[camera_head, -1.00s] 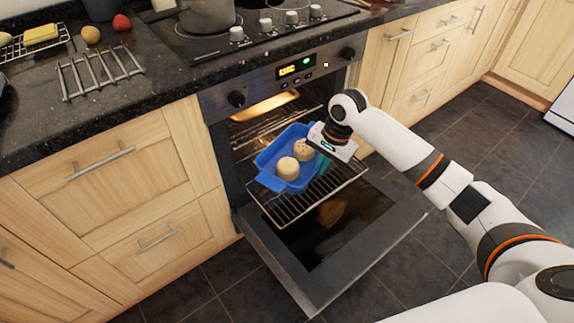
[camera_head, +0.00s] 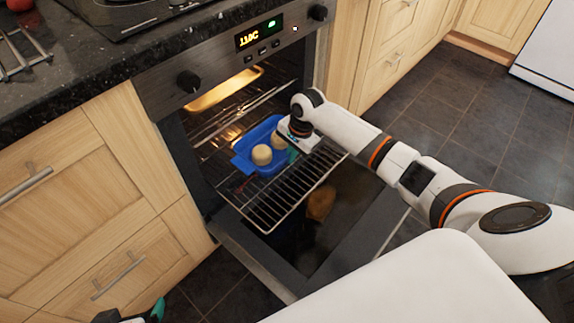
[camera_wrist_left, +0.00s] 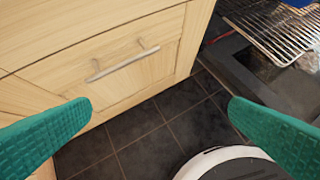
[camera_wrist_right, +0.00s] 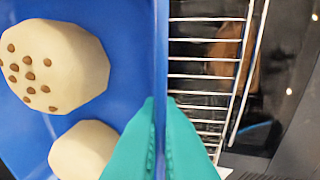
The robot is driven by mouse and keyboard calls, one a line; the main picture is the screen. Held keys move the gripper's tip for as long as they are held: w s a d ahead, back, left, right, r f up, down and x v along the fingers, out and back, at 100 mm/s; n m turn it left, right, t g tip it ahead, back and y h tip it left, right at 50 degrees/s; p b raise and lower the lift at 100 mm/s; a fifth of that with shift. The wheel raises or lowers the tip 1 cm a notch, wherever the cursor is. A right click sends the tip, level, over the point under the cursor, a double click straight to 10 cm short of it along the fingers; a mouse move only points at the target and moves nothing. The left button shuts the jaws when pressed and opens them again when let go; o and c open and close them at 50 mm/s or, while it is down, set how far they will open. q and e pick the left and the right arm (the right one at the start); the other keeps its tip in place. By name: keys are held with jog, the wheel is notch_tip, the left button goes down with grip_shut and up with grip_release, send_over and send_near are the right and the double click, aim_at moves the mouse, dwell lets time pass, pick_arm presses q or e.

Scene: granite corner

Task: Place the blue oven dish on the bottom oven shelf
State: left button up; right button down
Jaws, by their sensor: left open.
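The blue oven dish (camera_head: 256,136) holds two pale round buns, one dotted with brown spots. It is at the oven opening, over the back part of a pulled-out wire shelf (camera_head: 283,197). I cannot tell whether it rests on the wires. My right gripper (camera_head: 293,153) is shut on the dish's right wall; in the right wrist view its teal fingers (camera_wrist_right: 158,110) pinch the blue rim (camera_wrist_right: 160,60). My left gripper (camera_wrist_left: 158,110) is open and empty, in front of the wooden drawers; only part of it shows at the head view's bottom edge.
The oven door (camera_head: 250,262) is folded down below the wire shelf. A lit tray or shelf (camera_head: 225,88) is higher in the oven. Wooden drawers (camera_head: 88,160) with bar handles flank the oven on the left. Dark floor tiles (camera_head: 470,110) are clear at the right.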

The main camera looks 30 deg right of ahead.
aim_at(289, 174)
notch_tip(289, 174, down, 2)
jog(key=shift+w+f+b, duration=0.1)
jog(key=shift+f+b, duration=0.1)
jog(key=shift+b, duration=0.2)
notch_tip(289, 174, down, 3)
jog(key=shift+r+b, duration=0.1)
jog(key=shift+b, duration=0.55)
jog(key=shift+f, duration=0.25)
pick_arm(q)
jog(key=w+d+r+t+h, duration=0.1)
jog(key=w+d+r+t, duration=0.2)
jog(key=w+r+t, duration=0.3)
jog(key=shift+w+r+t+h, duration=0.4)
jog(key=shift+w+r, duration=0.2)
jog(key=shift+w, duration=0.1)
pick_arm(e)
jog(key=c, duration=2)
grip_release()
jog(key=shift+f, duration=0.2)
pick_arm(q)
jog(key=shift+s+f, duration=0.1)
pick_arm(e)
jog(key=o, duration=0.4)
jog(key=shift+r, duration=0.1)
